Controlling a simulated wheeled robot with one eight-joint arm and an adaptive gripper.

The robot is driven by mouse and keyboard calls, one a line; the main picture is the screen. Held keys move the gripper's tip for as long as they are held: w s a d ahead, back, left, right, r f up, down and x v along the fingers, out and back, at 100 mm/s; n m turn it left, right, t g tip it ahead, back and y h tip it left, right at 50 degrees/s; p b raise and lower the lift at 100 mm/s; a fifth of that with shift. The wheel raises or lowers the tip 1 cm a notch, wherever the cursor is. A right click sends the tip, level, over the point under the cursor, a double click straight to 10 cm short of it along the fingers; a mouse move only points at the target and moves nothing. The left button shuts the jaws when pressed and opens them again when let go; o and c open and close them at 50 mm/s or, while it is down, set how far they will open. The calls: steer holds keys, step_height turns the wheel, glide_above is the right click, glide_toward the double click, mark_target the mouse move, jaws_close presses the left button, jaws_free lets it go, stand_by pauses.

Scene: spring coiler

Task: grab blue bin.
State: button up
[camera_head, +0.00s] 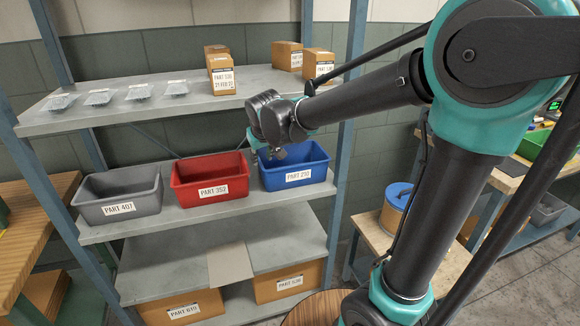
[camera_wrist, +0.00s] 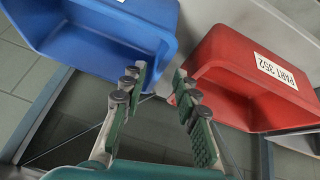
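The blue bin (camera_head: 296,166) stands at the right end of the middle shelf, with a white label on its front. Its inside looks empty in the head view. My gripper (camera_head: 268,152) is at the bin's left rear side, and my wrist hides part of that corner. In the wrist view, the blue bin (camera_wrist: 100,32) is at the upper left. My gripper (camera_wrist: 160,88) is open there, with its two green-padded fingers apart and nothing between them. The left fingertip is close to the bin's rim; I cannot tell whether it touches.
A red bin (camera_head: 210,178) stands just left of the blue one and shows close to my right finger in the wrist view (camera_wrist: 250,80). A grey bin (camera_head: 118,194) is farther left. The upper shelf (camera_head: 180,102) passes above, and a blue-grey rack post (camera_head: 347,125) stands at right.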

mark_target(261, 163)
steer(key=x, duration=0.5)
steer(key=shift+w+a, duration=0.1)
steer(key=shift+x, duration=3.3)
steer(key=shift+c, duration=0.3)
